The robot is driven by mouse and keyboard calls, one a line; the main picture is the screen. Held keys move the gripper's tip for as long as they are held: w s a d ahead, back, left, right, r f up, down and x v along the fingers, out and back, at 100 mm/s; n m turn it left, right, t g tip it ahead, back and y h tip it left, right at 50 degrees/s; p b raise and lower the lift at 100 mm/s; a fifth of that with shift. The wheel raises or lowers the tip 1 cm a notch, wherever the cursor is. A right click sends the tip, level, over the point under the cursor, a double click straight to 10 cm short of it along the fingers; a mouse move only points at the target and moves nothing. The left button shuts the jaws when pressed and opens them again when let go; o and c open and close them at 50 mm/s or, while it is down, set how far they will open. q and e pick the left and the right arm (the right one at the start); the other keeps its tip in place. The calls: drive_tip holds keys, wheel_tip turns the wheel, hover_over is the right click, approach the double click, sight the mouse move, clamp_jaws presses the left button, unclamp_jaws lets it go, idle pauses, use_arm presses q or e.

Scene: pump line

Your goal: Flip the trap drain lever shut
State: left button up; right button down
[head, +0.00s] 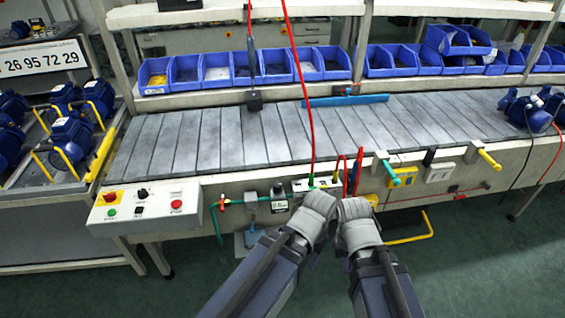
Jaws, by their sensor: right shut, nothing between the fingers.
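I cannot single out the trap drain lever for certain; the grippers hide part of the bench front. A dark unit with a pale label (279,195) stands at the pipe's right end. My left gripper (320,204) is just right of that unit, seen from behind with its fingertips hidden. My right gripper (353,209) is close beside it, shut and empty, in front of the bench edge. Thin red shapes rise just beyond both grippers.
A white control box (145,205) with buttons is at left. A teal handle (404,181) and a yellow handle (489,160) stick out at right. A red hose (300,85) hangs from above. The slatted conveyor (230,135) is mostly clear, with blue pumps (535,115) at its right end.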

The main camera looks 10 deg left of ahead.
sight(253, 230)
use_arm(q)
drive_tip(key=w+a+f+n+t+h+b, duration=0.2)
drive_tip(key=w+f+h+b, duration=0.35)
drive_tip(key=f+b, duration=0.7)
drive_tip(key=w+a+f+n+t+h+b, duration=0.1)
drive_tip(key=w+f+t+h+b, duration=0.25)
drive_tip(key=w+f+b, duration=0.9)
drive_tip(key=w+a+f+n+t+b, duration=0.1)
drive_tip(key=a+f+n+t+b, duration=0.2)
drive_tip(key=a+b, duration=0.55)
drive_tip(key=a+f+n+t+y+b, duration=0.1)
drive_tip(key=a+n+t+b, duration=0.1)
drive_tip(key=a+t+b, duration=0.5)
drive_tip(key=w+a+f+n+t+b, duration=0.1)
drive_tip(key=a+f+n+t+b, duration=0.15)
drive_tip(key=a+b, duration=0.8)
drive_tip(key=shift+g, duration=0.5)
drive_tip(key=shift+s+d+r+b+x, duration=0.1)
drive_tip(key=shift+d+b+x, duration=0.15)
drive_tip(key=shift+x, duration=1.15)
drive_tip(key=shift+s+d+r+b+x, duration=0.1)
drive_tip(key=shift+d+b+x, duration=0.2)
drive_tip(key=shift+x, duration=1.15)
drive_tip(key=shift+s+d+b+x, duration=0.1)
drive_tip(key=shift+d+b+x, duration=0.15)
drive_tip(key=shift+x, duration=1.15)
clamp_jaws()
drive_tip(key=shift+a, duration=0.1)
